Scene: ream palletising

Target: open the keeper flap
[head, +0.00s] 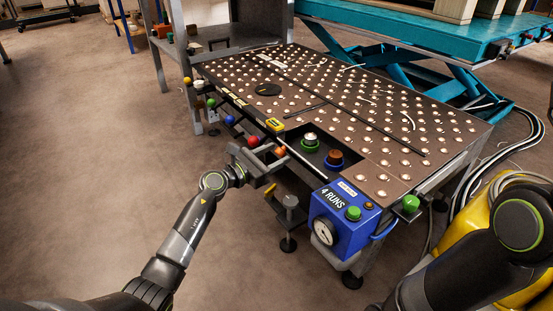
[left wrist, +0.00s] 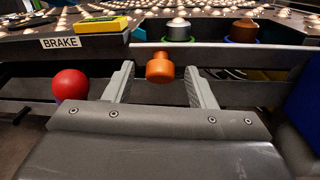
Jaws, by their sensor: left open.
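My left gripper (head: 268,157) is at the front edge of the ball-top table (head: 330,98). Its fingers are open. In the left wrist view an orange knob (left wrist: 160,68) shows between the fingers of my left gripper (left wrist: 158,80), with gaps on both sides. The same orange knob (head: 280,151) shows at the fingertips in the head view. A red ball knob (left wrist: 70,84) is just left of the fingers, below a "BRAKE" label (left wrist: 60,43). I cannot tell which part is the keeper flap. My right gripper is out of view.
Blue (head: 230,120) and green (head: 211,103) knobs line the table edge farther left. A recess holds a green-ringed button (head: 310,142) and a brown-topped button (head: 334,158). A blue gauge box (head: 341,215) stands right of my gripper. The floor at left is clear.

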